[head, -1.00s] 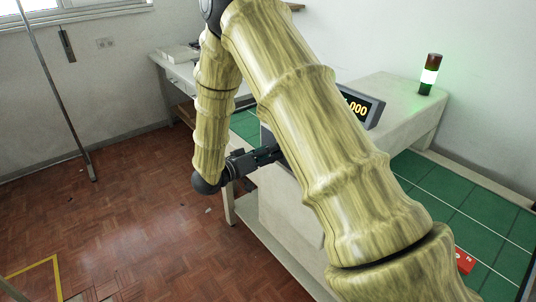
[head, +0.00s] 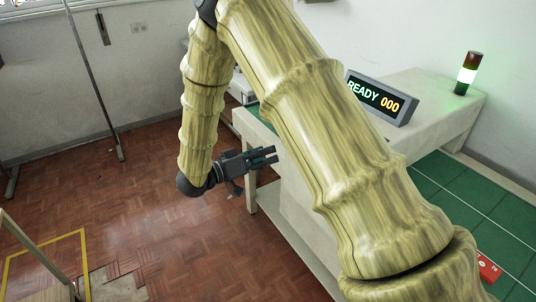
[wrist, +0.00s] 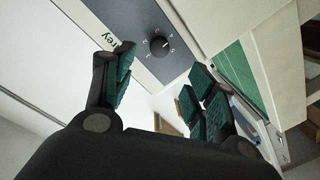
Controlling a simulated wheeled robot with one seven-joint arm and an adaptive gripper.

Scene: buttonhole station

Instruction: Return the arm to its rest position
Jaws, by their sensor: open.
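My gripper (head: 268,157) shows in the head view at the end of my bent arm, left of the station's near side and above the red-brown floor. Its fingers point right, toward the station, and nothing is between them. In the wrist view my gripper (wrist: 155,95) has its dark green padded fingers spread apart and empty. A grey panel with a black knob (wrist: 159,46) and part of a printed word shows beyond the fingers. My upper arm hides the middle of the station in the head view.
The pale station (head: 430,95) carries a display (head: 382,98) reading "READY 000" and a stack light (head: 467,73) lit green. A green tiled surface (head: 465,195) with a red block (head: 488,268) lies at right. Open parquet floor (head: 130,190) is at left, with a yellow floor line (head: 50,245).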

